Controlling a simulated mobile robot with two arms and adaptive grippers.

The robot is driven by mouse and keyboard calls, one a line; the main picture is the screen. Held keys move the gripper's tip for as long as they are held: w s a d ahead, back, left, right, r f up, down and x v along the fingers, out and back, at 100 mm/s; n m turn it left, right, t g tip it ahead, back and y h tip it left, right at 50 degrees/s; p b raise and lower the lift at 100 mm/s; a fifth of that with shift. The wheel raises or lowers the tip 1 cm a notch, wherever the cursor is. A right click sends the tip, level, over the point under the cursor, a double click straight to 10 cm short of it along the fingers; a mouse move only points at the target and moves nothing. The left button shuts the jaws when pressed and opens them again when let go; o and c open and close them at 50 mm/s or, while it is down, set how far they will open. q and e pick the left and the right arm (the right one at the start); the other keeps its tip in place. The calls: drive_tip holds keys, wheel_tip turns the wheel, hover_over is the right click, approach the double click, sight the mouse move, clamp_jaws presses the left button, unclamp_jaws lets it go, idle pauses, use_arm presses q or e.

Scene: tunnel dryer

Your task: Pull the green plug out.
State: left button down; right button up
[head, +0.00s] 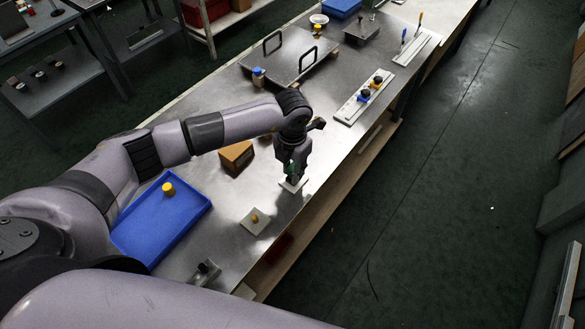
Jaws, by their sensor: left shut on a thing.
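The green plug (291,169) is a small dark-green thing, mostly hidden between the fingers of my left gripper (292,174). The gripper points down and is shut on it. A small pale plate (293,185) lies on the steel table directly under the gripper, close to the table's right edge. The fingers cover the plug's lower end, so I cannot tell whether it is seated in the plate or clear of it. My right gripper is not in view.
A blue tray (133,255) holding a yellow piece (168,188) lies to the left. A rail with blue and yellow knobs (350,113) lies farther off.

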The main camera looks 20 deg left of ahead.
sight(292, 168)
use_arm(q)
drive_tip(key=shift+r, duration=0.1)
drive_tip(key=shift+r+p, duration=0.5)
drive_tip(key=shift+r, duration=0.3)
drive_tip(key=shift+r+p, duration=1.35)
drive_tip(key=shift+r, duration=0.9)
